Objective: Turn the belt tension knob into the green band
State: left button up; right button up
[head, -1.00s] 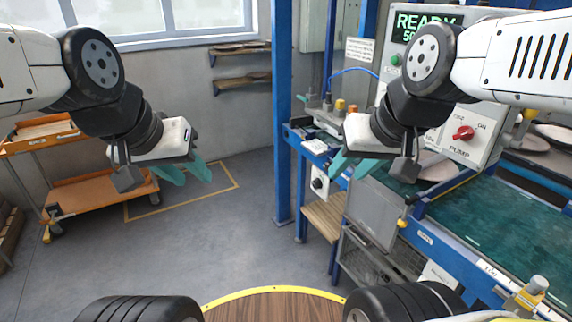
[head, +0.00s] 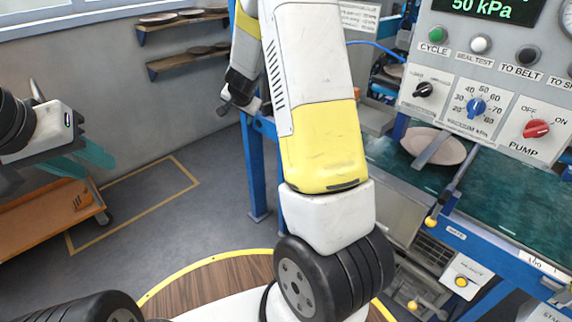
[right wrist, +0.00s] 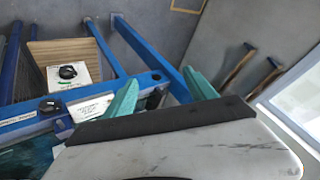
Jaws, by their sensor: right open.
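In the right wrist view, a black knob (right wrist: 68,72) sits on a white plate. A second dark knob (right wrist: 50,106) is on the blue frame beside a white label. My left gripper (head: 78,158) is open and empty at the left.
The control panel (head: 510,75) has a black switch (head: 424,90), blue vacuum knob (head: 476,107) and red pump knob (head: 536,128). A plate (head: 435,147) lies on the green belt (head: 510,215). The blue frame (head: 256,170) stands near my right arm. An orange cart (head: 60,225) is at left.

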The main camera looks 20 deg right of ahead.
jog(key=w+d+f+m+g+h, duration=0.1)
jog(key=d+f+m+h, duration=0.3)
jog(key=f, duration=0.6)
jog(key=w+d+f+n+g+h, duration=0.15)
jog(key=d+f, duration=0.35)
jog(key=f, duration=0.5)
jog(key=s+d+f+m+h, duration=0.1)
jog(key=s+d+f+h, duration=0.25)
jog(key=f, duration=0.35)
jog(key=s+d+f+m+h, duration=0.1)
jog(key=s+d+f+h, duration=0.25)
jog(key=d+f, duration=0.2)
jog(key=f+x, duration=0.1)
jog(key=x, duration=0.6)
jog(key=shift+s+f+g, duration=0.2)
jog(key=shift+s+g, duration=0.15)
jog(key=shift+g, duration=0.1)
jog(key=shift+a+y, duration=0.1)
jog(key=shift+y, duration=0.15)
jog(key=c, duration=1.3)
